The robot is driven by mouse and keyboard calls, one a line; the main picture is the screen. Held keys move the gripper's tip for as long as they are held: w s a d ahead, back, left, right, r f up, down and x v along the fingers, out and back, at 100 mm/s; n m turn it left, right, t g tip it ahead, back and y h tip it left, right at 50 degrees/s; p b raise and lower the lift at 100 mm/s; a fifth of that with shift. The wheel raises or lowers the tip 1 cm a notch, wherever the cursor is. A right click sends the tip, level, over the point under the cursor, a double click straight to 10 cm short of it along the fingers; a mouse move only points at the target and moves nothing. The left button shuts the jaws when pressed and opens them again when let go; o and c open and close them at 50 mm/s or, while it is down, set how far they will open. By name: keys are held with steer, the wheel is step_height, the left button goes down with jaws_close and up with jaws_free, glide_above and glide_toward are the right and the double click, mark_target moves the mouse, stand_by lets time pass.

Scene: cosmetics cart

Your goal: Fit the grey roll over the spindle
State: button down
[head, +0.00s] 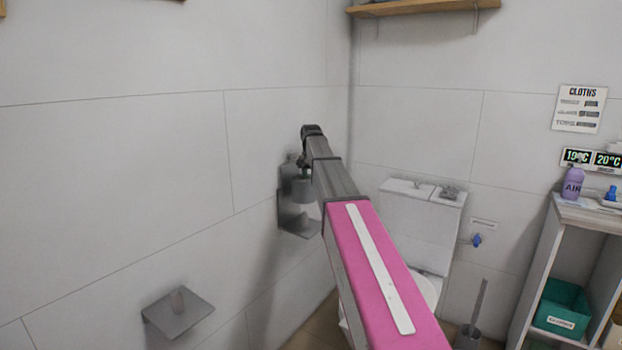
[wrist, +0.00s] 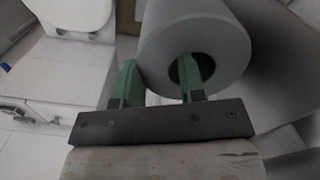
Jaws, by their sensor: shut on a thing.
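The grey roll (wrist: 195,35) fills the upper middle of the wrist view, with its dark core hole facing the camera. My gripper (wrist: 158,65) is shut on the roll's wall, one green finger in the core and one against the outside. In the head view the roll (head: 303,191) is partly hidden by my arm, in front of a grey wall holder (head: 290,222). Any spindle on that holder is hidden.
A white toilet (head: 425,225) stands right of my arm, with a brush (head: 470,332) beside it. A shelf unit (head: 545,265) with a teal bin (head: 562,306) is at far right. A wooden shelf (head: 425,6) hangs high. The left wall between the holders is clear.

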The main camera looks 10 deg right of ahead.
mark_target(311, 197)
steer(key=shift+f, duration=0.15)
steer(key=shift+f, duration=4.35)
steer(key=shift+f, duration=1.5)
steer(key=c, duration=0.6)
jaws_free()
steer(key=shift+c, duration=0.2)
step_height(311, 197, up, 11)
steer(key=shift+f, duration=0.1)
